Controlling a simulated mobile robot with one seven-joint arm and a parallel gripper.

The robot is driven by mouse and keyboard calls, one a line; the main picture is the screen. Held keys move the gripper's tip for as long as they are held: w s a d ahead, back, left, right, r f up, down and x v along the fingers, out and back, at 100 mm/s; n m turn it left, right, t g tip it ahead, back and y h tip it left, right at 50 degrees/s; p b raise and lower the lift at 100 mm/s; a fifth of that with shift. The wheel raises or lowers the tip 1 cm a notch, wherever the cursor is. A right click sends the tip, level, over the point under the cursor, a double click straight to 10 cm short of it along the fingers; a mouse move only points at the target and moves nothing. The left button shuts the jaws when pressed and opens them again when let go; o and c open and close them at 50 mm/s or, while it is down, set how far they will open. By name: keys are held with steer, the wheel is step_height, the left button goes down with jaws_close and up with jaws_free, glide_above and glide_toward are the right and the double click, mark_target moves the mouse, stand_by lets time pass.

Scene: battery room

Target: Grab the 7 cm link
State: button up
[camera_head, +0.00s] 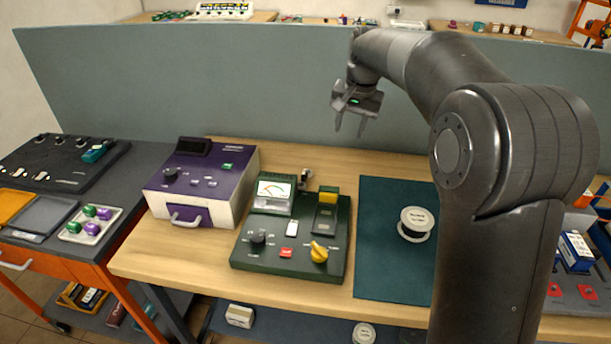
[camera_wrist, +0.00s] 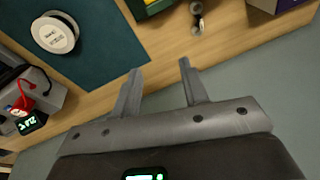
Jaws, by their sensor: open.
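A small metallic piece with rounded ends (camera_head: 305,179), which looks like the link, is on the wooden bench just behind the green tester. Its length cannot be read. It also shows at the top of the wrist view (camera_wrist: 197,16). My gripper (camera_head: 350,126) is open and empty, held high above the back of the bench, apart from the piece and to its right. In the wrist view, its two fingers (camera_wrist: 160,70) point toward the bench with nothing between them.
The green tester (camera_head: 252,258) with a meter and yellow knob stands beside a purple-topped box (camera_head: 237,178). A white spool (camera_head: 415,222) sits on a teal mat (camera_head: 382,275). A grey-green partition (camera_head: 230,90) rises behind. Bare wood (camera_head: 290,151) lies along the back.

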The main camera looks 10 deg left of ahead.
steer(key=w+a+f+g, duration=0.1)
steer(key=w+a+f, duration=0.8)
steer(key=f, duration=0.1)
steer(key=m, duration=0.1)
glide_toward(305, 170)
steer(key=s, duration=0.3)
steer(key=shift+g, duration=0.4)
steer(key=f, duration=0.7)
steer(key=shift+a, duration=0.2)
steer(key=shift+r, duration=0.1)
jaws_close()
